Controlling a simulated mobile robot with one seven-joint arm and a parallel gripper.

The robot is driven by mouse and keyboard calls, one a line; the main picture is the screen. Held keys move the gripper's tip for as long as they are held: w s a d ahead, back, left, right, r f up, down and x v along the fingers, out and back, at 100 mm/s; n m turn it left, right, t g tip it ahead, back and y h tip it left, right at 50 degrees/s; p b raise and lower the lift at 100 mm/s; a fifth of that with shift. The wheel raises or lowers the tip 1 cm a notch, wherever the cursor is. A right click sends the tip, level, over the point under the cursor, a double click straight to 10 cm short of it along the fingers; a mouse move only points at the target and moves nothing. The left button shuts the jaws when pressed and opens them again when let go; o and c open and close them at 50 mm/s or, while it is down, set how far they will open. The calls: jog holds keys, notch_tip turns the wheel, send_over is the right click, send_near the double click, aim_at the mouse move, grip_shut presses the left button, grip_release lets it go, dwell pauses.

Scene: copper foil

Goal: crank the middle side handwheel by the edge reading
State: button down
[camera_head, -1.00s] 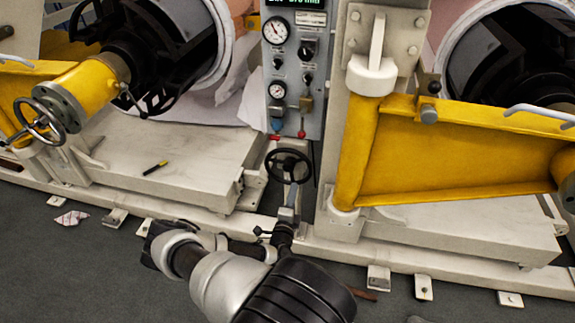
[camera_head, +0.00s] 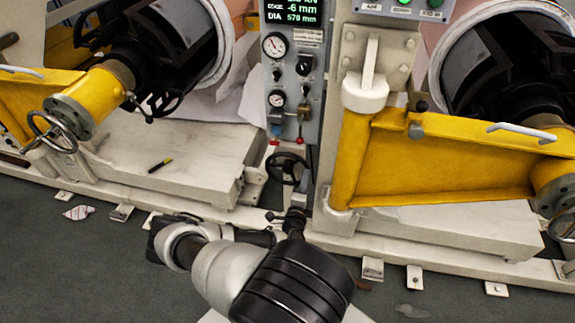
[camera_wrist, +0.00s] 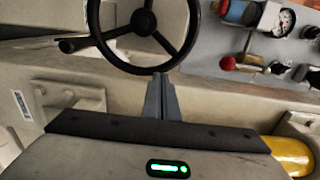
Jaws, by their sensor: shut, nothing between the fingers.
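The middle side handwheel (camera_head: 287,168) is a black spoked wheel below the grey control panel. In the wrist view the handwheel (camera_wrist: 143,20) fills the top middle, its top cut off, with a dark crank grip (camera_wrist: 72,45) at its lower left. My gripper (camera_wrist: 158,78) is shut and empty. Its fingertips appear just below the wheel's lower rim; whether they touch it I cannot tell. In the head view my gripper (camera_head: 297,201) is just below and right of the wheel, partly hidden by its own wrist. The panel display (camera_head: 291,12) shows -6 mm on its partly cut-off edge line and DIA 570 mm.
A yellow arm (camera_head: 430,160) stands right of the wheel. Another handwheel (camera_head: 52,132) is on the left yellow arm. A red-knobbed lever (camera_head: 300,139) hangs from the panel above the wheel. White machine beds flank the wheel; the grey floor in front is mostly clear.

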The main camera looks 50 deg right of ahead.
jog(key=shift+w+a+r, duration=0.15)
jog(key=shift+w+r, duration=0.2)
jog(key=shift+r, duration=0.25)
send_near(274, 156)
jog(key=b+x, duration=0.1)
jog(key=x, duration=0.4)
notch_tip(274, 156, down, 11)
jog(key=w+a+b, duration=0.1)
jog(key=w+b, duration=0.1)
jog(key=b, duration=0.8)
jog(key=shift+f, duration=0.2)
jog(key=shift+w+a+r, duration=0.1)
jog(key=shift+a, duration=0.05)
